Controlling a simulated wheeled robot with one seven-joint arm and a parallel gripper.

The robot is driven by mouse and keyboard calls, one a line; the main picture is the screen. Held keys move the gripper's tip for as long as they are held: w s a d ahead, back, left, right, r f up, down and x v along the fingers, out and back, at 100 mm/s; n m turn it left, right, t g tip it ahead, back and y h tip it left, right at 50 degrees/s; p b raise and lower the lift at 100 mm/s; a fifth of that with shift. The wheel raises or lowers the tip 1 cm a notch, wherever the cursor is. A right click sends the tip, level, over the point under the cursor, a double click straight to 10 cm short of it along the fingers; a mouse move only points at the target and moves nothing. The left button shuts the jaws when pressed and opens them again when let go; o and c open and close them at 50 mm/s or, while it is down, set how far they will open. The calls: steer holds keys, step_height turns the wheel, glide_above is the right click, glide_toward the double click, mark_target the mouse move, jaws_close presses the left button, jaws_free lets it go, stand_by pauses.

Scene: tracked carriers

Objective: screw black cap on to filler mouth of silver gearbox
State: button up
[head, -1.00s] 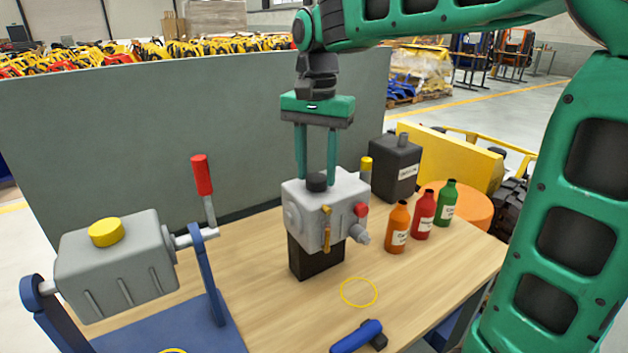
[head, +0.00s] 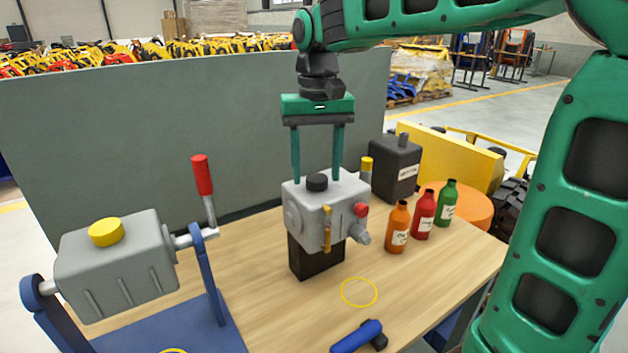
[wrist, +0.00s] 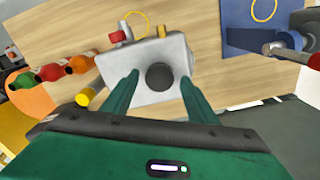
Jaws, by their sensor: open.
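The silver gearbox (head: 328,210) stands on a dark block (head: 316,259) on the wooden table. The black cap (head: 317,182) sits on top of the gearbox, upright as far as I can see; it hides the filler mouth beneath it. In the wrist view the cap (wrist: 160,76) shows as a dark disc on the gearbox top (wrist: 143,88). My gripper (head: 317,176) is open, its two green fingers apart on either side of the cap and not touching it. The fingers (wrist: 157,80) also show in the wrist view with the cap between their tips.
A grey housing with a yellow cap (head: 106,232) and a red-handled crank (head: 202,175) stands at left. Bottles (head: 397,228), a black canister (head: 396,168) and a yellow-topped post (head: 366,165) stand right of the gearbox. A yellow ring (head: 359,292) and blue tool (head: 356,336) lie in front.

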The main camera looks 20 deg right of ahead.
steer(key=n, duration=1.2)
steer(key=shift+n, duration=0.4)
steer(key=n, duration=0.9)
steer(key=shift+n, duration=0.3)
steer(key=c, duration=0.9)
steer(key=m, duration=0.4)
steer(key=shift+m, duration=0.4)
steer(key=m, duration=0.4)
steer(key=shift+m, duration=0.4)
